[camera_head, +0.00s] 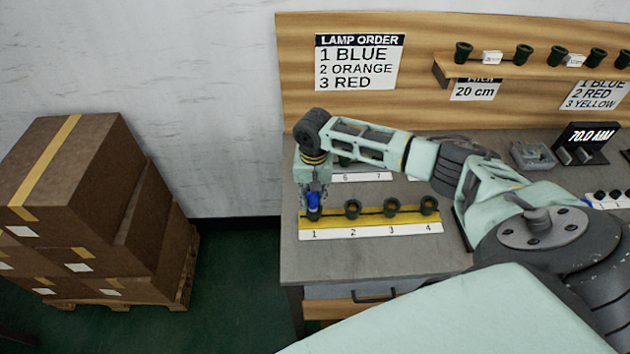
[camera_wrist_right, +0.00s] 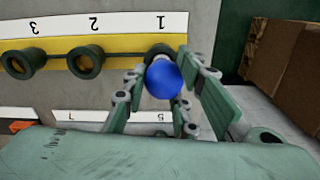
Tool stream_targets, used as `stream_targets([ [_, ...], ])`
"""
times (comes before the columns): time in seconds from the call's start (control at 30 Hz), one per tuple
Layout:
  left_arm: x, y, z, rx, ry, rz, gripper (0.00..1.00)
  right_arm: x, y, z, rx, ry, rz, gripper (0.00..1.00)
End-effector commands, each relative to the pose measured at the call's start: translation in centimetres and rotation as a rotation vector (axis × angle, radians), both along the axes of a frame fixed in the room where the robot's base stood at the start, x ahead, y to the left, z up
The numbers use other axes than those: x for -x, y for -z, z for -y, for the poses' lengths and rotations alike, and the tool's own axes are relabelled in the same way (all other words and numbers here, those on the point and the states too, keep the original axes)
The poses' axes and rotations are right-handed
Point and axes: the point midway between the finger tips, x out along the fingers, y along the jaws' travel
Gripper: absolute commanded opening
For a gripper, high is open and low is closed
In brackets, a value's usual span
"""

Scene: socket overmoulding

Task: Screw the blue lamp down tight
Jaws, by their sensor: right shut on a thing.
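The blue lamp (camera_head: 313,200) is at the socket marked 1, at the left end of the yellow strip (camera_head: 372,222). My right gripper (camera_head: 314,190) comes down from above and is shut on the lamp. In the right wrist view the blue lamp (camera_wrist_right: 164,79) sits between the fingers of my right gripper (camera_wrist_right: 163,88), over the dark socket 1 (camera_wrist_right: 159,50). The lamp's base is hidden, so its depth in the socket cannot be told. Sockets 2 (camera_head: 353,208), 3 (camera_head: 391,206) and 4 (camera_head: 429,204) are dark, open and empty. My left gripper is not in view.
A sign (camera_head: 359,62) on the wooden back panel lists 1 blue, 2 orange, 3 red. A second numbered strip (camera_head: 360,177) lies behind my right arm. A shelf (camera_head: 530,65) holds more dark sockets. Stacked cartons (camera_head: 85,190) stand left of the bench. The bench front (camera_head: 375,262) is clear.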

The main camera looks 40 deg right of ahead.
Motion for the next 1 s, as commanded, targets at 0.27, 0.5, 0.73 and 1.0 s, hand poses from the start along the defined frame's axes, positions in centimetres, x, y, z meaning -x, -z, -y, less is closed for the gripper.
stream_targets([
  [0.27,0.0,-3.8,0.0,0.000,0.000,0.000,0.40,0.1,-0.5,-0.1,-0.001,0.221,-0.002,0.06],
  [0.5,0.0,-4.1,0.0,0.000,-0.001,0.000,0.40,0.0,0.0,0.0,0.000,0.283,0.001,0.06],
  [0.73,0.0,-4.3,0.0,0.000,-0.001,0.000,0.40,0.0,-0.1,0.0,0.000,0.290,0.000,0.06],
  [1.0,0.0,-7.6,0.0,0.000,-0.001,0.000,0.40,0.1,-0.5,-0.2,-0.001,0.512,-0.003,0.06],
])
